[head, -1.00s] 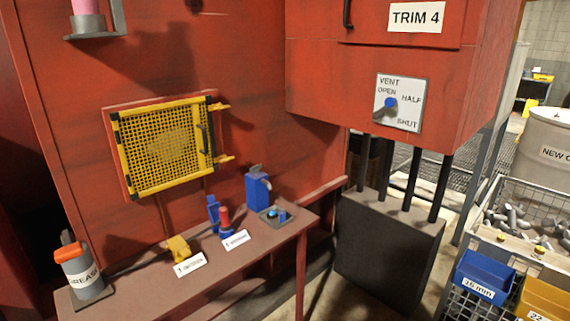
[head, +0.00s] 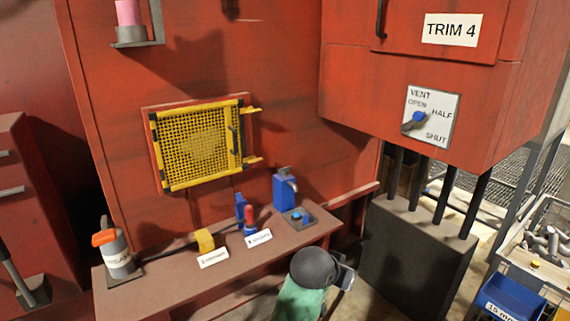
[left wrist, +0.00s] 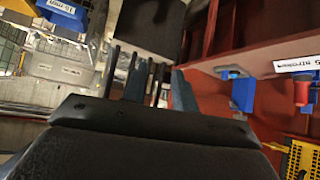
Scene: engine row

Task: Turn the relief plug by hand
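I cannot tell for sure which part is the relief plug. A small grey block (head: 298,220) with a blue knob-like part lies on the shelf's right end, beside a blue dispenser-like item (head: 284,190). A vent dial (head: 430,116) with a blue-centred lever is on the red cabinet. My left gripper (head: 346,274) is low in front of the shelf's right end, apart from these things. In the left wrist view, my left gripper (left wrist: 158,90) has its fingers spread with nothing between them. My right gripper is out of view.
The shelf (head: 150,290) holds a grease can (head: 117,255), a yellow item (head: 205,240) and a red-and-blue item (head: 249,220). A yellow mesh guard (head: 200,145) is on the wall. A dark box with rods (head: 415,250) stands right of the gripper.

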